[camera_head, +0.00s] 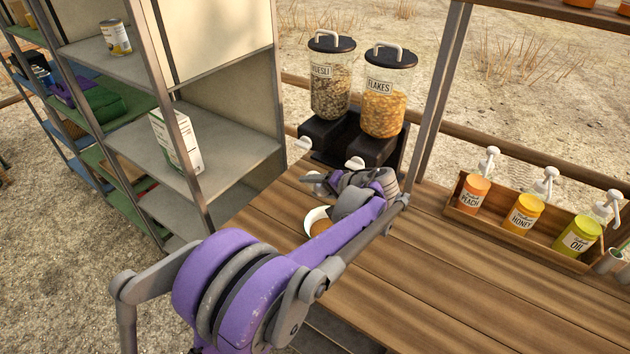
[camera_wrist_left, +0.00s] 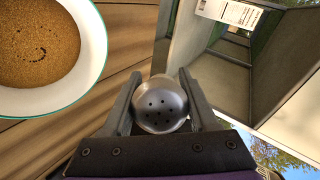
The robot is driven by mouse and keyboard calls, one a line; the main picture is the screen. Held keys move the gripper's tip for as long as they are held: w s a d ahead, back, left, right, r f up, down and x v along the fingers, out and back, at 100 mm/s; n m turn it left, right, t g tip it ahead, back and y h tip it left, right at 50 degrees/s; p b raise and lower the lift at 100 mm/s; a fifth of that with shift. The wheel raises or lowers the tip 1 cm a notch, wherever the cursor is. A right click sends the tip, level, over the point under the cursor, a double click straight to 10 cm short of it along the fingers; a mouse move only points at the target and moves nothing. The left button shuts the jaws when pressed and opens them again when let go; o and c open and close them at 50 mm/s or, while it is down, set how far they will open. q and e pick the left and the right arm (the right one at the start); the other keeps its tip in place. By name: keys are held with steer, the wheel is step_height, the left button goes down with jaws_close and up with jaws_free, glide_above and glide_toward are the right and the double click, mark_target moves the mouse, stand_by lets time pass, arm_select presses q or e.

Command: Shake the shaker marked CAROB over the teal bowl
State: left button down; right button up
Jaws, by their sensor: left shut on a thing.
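My left gripper (camera_head: 316,181) is shut on a shaker (camera_wrist_left: 160,104). In the left wrist view its round metal top with several holes shows between the two fingers. No marking on it is visible, so I cannot read its name. The bowl (camera_head: 312,216) is white inside and mostly hidden behind my left arm in the head view. In the left wrist view the bowl (camera_wrist_left: 96,72) shows a thin teal rim, holds brown powder with dark specks, and lies left of the shaker, apart from it. My right gripper is not in view.
Two dispensers, MUESLI (camera_head: 330,85) and FLAKES (camera_head: 383,100), stand behind the gripper. A wooden rack (camera_head: 530,235) with PEACH, HONEY and OIL pump bottles is at the right. A metal shelf (camera_head: 130,150) with a carton stands left. The wooden counter (camera_head: 470,290) is clear at the front right.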

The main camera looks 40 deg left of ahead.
arm_select(q)
steer(key=r+g+h+p, duration=0.1)
steer(key=h, duration=0.1)
steer(key=a+r+m+g+h+p, duration=0.1)
steer(key=h+p, duration=0.1)
steer(key=h, duration=0.1)
steer(key=w+r+h+p, duration=0.1)
steer(key=r+h+p, duration=0.1)
steer(key=h, duration=0.1)
steer(key=shift+a+m+g, duration=0.25)
steer(key=shift+m+g, duration=0.05)
steer(key=shift+g, duration=0.1)
steer(key=h, duration=0.1)
steer(key=g+h+p, duration=0.1)
steer(key=h, duration=0.1)
steer(key=shift+w+a+r+m, duration=0.1)
steer(key=shift+r+m, duration=0.3)
steer(key=shift+s+r+g+h, duration=0.2)
steer(key=shift+g+h, duration=0.2)
steer(key=shift+h, duration=0.2)
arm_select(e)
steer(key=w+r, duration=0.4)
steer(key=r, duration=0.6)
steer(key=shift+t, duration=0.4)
